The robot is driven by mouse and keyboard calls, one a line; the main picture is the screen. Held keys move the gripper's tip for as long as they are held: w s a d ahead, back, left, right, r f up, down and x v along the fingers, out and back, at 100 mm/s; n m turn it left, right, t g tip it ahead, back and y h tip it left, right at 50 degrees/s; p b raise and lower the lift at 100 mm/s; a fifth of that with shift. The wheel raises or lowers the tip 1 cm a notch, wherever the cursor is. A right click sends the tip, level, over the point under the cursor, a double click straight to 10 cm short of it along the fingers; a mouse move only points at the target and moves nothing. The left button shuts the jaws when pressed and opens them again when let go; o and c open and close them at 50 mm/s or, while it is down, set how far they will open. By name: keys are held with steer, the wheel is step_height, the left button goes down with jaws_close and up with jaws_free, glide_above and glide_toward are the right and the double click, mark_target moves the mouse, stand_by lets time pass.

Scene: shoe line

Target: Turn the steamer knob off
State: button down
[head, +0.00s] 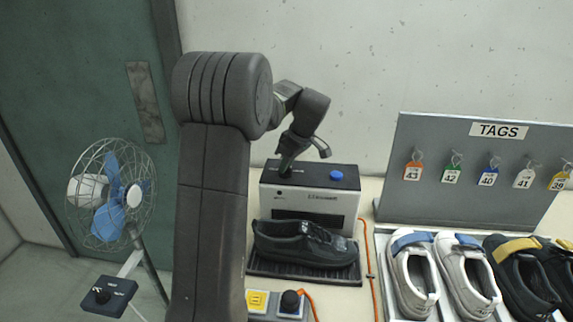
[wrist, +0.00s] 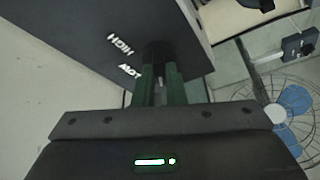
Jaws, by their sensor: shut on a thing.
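The steamer (head: 300,203) is a pale box with a dark top, standing at the back of the bench. Its black knob (wrist: 156,50) shows in the wrist view, between the green fingers of my gripper (wrist: 158,72). HIGH and LOW labels show to the left of the knob; any other label is hidden or unreadable. My gripper (head: 286,168) is shut on the knob from above, at the left end of the steamer's top. In the head view the knob is hidden by the gripper. I cannot tell the knob's setting.
A blue button (head: 336,175) is on the steamer's top, right of my gripper. A black shoe (head: 303,243) sits on a dark tray in front. A small box with a black knob (head: 291,301) is nearer. A fan (head: 111,194) stands left; a tag board (head: 460,180) and several shoes are right.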

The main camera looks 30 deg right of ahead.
stand_by(0.3)
steer(key=c, duration=1.5)
jaws_free()
steer(key=shift+r, duration=0.1)
steer(key=b+v, duration=0.1)
steer(key=v, duration=1.2)
steer(key=shift+s+r, duration=0.2)
steer(key=shift+r, duration=0.1)
steer(key=shift+f, duration=0.15)
steer(key=p+x, duration=0.1)
steer(key=x, duration=1.2)
steer(key=shift+w+f, duration=0.2)
steer(key=shift+f, duration=0.1)
